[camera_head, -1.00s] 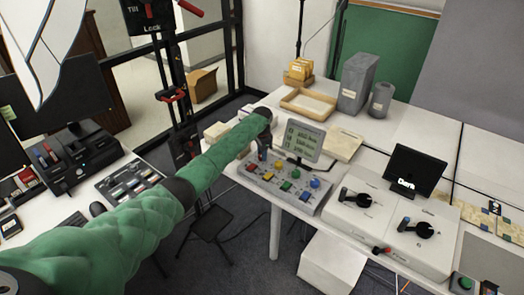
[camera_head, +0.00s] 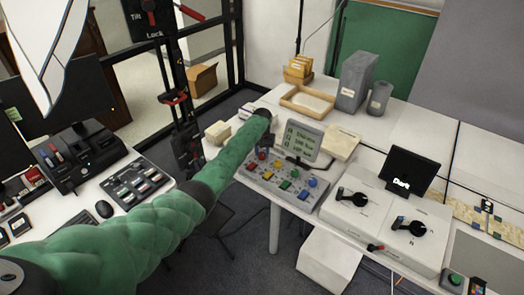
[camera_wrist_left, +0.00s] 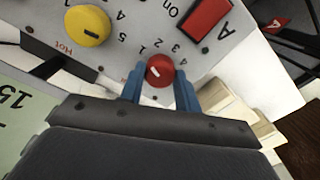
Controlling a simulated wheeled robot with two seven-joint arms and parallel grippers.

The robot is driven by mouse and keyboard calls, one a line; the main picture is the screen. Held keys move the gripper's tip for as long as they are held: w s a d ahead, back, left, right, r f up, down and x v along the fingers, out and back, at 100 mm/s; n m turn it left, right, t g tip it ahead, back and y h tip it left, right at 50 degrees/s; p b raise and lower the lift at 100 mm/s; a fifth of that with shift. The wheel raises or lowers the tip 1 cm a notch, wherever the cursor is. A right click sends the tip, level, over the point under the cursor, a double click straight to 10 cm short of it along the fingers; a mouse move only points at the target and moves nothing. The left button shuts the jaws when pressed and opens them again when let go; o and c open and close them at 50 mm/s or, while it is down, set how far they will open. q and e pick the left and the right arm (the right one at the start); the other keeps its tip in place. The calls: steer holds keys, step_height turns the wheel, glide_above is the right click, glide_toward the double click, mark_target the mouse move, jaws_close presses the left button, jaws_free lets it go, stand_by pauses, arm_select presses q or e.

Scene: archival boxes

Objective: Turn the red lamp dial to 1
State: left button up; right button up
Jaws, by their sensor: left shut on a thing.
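The red lamp dial (camera_wrist_left: 160,71) is a round red knob with a white pointer mark, on a light grey panel with printed numbers around it. My left gripper (camera_wrist_left: 160,79) has its blue fingers shut on the dial, one on each side. The pointer mark lies on the left part of the dial in the wrist view; I cannot tell exactly which number it meets. My right gripper is not in view.
Beside the red dial are a yellow dial (camera_wrist_left: 88,26) and a red rocker switch (camera_wrist_left: 206,17). A small screen (camera_head: 304,141) stands behind the panel. A white unit with black-handled knobs (camera_head: 385,220) is to its right. A wooden tray (camera_head: 308,101) lies farther back.

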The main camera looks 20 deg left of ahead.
mark_target(262, 153)
arm_select(q)
steer(key=shift+n+p, duration=0.4)
steer(key=shift+n, duration=0.9)
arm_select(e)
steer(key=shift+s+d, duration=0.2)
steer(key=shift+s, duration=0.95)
arm_select(q)
steer(key=o, duration=1)
steer(key=shift+w, duration=0.1)
steer(key=shift+c, duration=0.2)
steer(key=shift+r, duration=0.1)
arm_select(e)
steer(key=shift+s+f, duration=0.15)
arm_select(q)
steer(key=shift+r, duration=0.25)
step_height(262, 153, up, 6)
steer(key=b, duration=0.2)
steer(key=shift+f+b, duration=0.2)
steer(key=shift+b, duration=0.1)
steer(key=shift+r, duration=0.75)
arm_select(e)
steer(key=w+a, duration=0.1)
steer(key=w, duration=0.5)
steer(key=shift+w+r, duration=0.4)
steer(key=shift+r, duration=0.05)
